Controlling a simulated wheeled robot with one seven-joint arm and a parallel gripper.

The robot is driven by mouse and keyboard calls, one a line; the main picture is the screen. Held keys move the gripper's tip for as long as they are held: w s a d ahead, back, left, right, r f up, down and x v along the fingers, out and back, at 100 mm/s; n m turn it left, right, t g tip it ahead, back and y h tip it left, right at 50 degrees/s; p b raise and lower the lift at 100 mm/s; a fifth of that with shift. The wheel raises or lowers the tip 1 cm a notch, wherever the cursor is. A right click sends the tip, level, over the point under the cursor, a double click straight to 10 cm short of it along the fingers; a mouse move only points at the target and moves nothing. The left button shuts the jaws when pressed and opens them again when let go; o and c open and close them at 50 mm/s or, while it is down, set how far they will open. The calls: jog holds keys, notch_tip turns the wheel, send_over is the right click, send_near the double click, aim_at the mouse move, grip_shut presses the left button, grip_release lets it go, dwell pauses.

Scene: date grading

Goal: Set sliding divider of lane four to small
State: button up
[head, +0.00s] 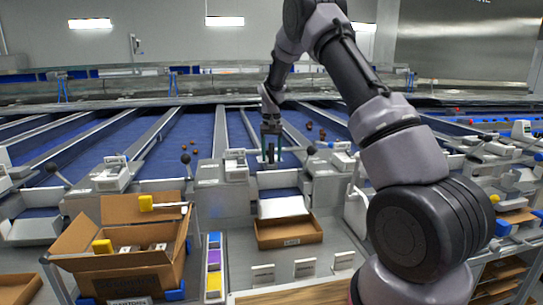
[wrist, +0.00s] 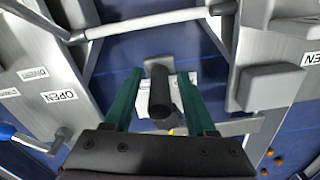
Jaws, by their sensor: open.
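My gripper (head: 271,152) hangs at the near end of a blue lane (head: 240,135) near the middle of the head view. In the wrist view its two green fingers (wrist: 160,74) are spread apart. A dark upright knob (wrist: 160,98) stands between them on a grey metal bracket, with visible gaps on both sides. A white label lies behind the knob, its words mostly hidden. I cannot read the divider's setting or the lane's number. In the head view my gripper hides most of the knob.
A metal bar (wrist: 150,22) crosses above the lane. Grey side housings carry OPEN labels (wrist: 62,96). Black-knobbed levers (head: 185,158) flank the lane. An empty cardboard tray (head: 290,232) sits below the chute, and an open carton (head: 130,262) stands left. Several dates (wrist: 268,160) lie right.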

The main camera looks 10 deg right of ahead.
grip_shut()
dwell(1.2)
jog(key=shift+d, duration=0.1)
